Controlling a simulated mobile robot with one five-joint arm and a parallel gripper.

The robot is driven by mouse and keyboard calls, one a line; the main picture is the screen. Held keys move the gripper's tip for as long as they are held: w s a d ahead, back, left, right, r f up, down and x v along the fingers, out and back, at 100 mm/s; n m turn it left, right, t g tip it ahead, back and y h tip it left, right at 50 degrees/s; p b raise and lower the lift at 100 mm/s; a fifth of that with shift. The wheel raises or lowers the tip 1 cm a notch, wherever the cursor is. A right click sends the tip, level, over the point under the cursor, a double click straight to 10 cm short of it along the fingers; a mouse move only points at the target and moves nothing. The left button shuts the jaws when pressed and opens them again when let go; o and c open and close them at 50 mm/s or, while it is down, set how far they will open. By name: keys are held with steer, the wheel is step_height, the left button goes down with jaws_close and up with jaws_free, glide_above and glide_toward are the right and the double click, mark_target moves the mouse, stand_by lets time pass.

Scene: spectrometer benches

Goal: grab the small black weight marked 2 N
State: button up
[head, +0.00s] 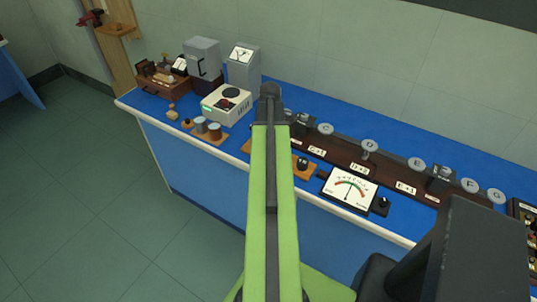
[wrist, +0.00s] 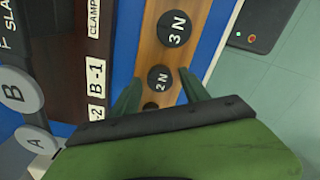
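The small black round weight marked 2 N (wrist: 161,79) sits on a wooden strip (wrist: 150,58) in the wrist view. A larger black weight marked 3 N (wrist: 174,29) stands above it in the picture, and a smaller dark weight (wrist: 150,105) is partly hidden below it. My gripper (wrist: 160,84) is open, with one green finger on each side of the strip. The 2 N weight appears between the fingertips; I cannot tell the height gap. In the head view my green arm hides the gripper and part of the wooden strip (head: 313,172).
A dark rail with labels (wrist: 66,60) and round lettered discs (wrist: 28,90) lies left of the strip in the wrist view. In the head view, a meter (head: 348,189) stands right of the strip on the blue bench (head: 275,184), and a white box (head: 227,104) stands left.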

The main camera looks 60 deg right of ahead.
jaws_close()
steer(key=shift+r, duration=0.1)
